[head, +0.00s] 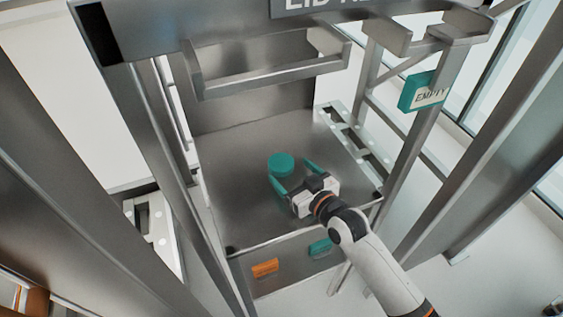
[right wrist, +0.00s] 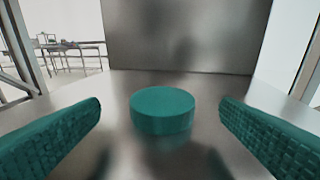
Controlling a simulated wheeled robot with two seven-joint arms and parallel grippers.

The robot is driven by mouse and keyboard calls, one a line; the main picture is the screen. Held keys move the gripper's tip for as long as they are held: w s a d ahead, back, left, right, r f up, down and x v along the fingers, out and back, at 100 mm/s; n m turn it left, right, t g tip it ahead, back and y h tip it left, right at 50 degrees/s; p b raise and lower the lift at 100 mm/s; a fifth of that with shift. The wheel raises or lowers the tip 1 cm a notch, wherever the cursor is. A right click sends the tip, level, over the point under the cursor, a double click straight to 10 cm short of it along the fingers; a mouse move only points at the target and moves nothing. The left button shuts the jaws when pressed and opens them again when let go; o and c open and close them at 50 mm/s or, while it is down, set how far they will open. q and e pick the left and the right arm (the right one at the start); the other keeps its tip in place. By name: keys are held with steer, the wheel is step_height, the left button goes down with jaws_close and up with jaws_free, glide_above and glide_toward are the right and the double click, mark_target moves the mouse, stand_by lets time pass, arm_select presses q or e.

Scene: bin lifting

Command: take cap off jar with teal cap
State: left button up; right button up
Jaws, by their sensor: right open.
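A round teal cap (head: 281,163) is on the bare metal work surface (head: 225,180) inside the steel frame. In the right wrist view the cap (right wrist: 162,109) is a short, flat-topped teal cylinder, with a dim reflection in the metal below it. No jar body shows under it. My right gripper (head: 292,174) is open, its teal fingers pointing at the cap from the near right side. In the wrist view the fingers stand to the left and right, apart from the cap and a little short of it. My left gripper is not in view.
Steel posts (head: 408,150) flank the surface, and an empty metal tray (head: 270,72) hangs above its back. A teal "EMPTY" sign (head: 424,93) is on the right post. Orange (head: 265,268) and teal (head: 320,247) labels are on the front panel. The surface around the cap is clear.

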mark_target(285, 165)
steer(key=x, duration=0.4)
steer(key=shift+w+f, duration=0.25)
steer(key=shift+w, duration=0.05)
steer(key=c, duration=1.1)
